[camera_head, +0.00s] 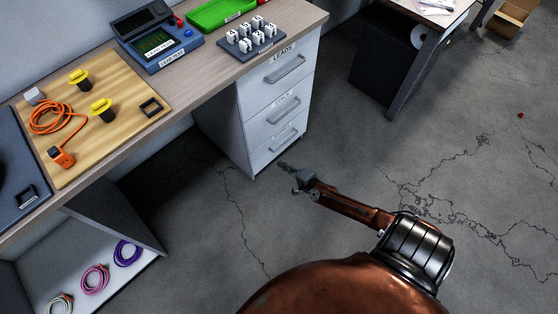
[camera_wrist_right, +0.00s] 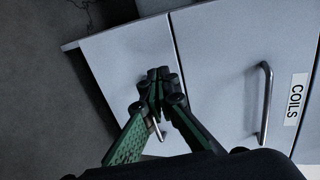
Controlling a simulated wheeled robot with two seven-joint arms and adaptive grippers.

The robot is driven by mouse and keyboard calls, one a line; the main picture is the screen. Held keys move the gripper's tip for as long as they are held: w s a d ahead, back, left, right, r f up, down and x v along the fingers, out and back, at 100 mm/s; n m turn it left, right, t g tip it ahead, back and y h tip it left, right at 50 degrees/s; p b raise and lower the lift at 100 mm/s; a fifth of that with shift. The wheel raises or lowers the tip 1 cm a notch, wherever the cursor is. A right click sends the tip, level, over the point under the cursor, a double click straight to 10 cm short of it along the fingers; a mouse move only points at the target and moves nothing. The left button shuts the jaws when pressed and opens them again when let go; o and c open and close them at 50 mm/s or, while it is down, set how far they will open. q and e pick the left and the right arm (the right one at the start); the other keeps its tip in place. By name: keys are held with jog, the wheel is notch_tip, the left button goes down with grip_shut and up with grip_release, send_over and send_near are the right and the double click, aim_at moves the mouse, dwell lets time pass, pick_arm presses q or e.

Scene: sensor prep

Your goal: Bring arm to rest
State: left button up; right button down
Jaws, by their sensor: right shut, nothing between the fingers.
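My right arm reaches out over the floor from the bottom right of the head view. Its gripper (camera_head: 289,168) is near the foot of the drawer cabinet (camera_head: 270,100). In the right wrist view the two green and black fingers of my right gripper (camera_wrist_right: 158,80) meet at their tips, with nothing between them. Behind them are the pale drawer fronts (camera_wrist_right: 215,60) with bar handles and a "COILS" label (camera_wrist_right: 296,98). Whether the fingers touch the cabinet cannot be told. My left gripper is in neither view.
The workbench (camera_head: 200,75) holds a wooden board (camera_head: 125,85) with an orange cable (camera_head: 58,118), a blue tester (camera_head: 160,45), a green tray (camera_head: 215,12) and a grey block of white pieces (camera_head: 250,38). Coiled cables (camera_head: 95,279) lie on a low shelf. Cracked floor (camera_head: 450,130) is mostly free at right.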

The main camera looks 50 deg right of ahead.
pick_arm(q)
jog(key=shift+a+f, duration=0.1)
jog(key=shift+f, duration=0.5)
pick_arm(e)
jog(key=shift+s+r, duration=0.1)
jog(key=shift+s, duration=0.4)
jog(key=shift+a, duration=0.1)
